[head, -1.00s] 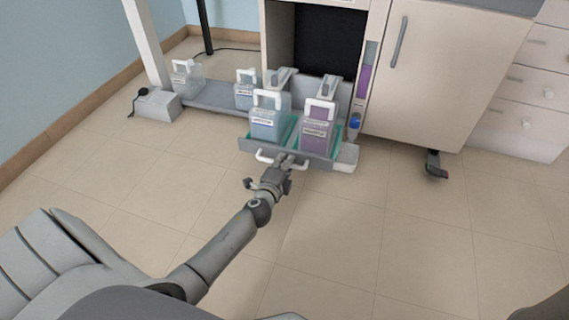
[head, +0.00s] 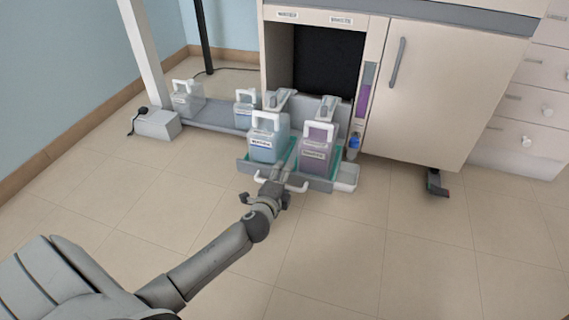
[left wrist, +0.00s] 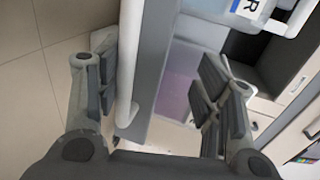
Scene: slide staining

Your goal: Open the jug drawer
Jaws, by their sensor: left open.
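The jug drawer (head: 243,166) is pulled out of the lower cabinet and stands over the floor. It holds a blue jug (head: 268,145) on the left and a purple jug (head: 317,152) on the right, both upright with white handles. A white bar handle (head: 297,188) runs along its front. My left gripper (head: 281,170) is at this front, overlapping the handle. In the left wrist view its fingers are open and apart (left wrist: 157,85), with the handle (left wrist: 133,50) and grey front panel between them. My right gripper is not in view.
A closed cabinet door (head: 430,90) is to the right, with a caster (head: 436,183) below. A grey bench foot (head: 157,123) and clear jugs (head: 186,99) stand at the left. The tiled floor in front is free.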

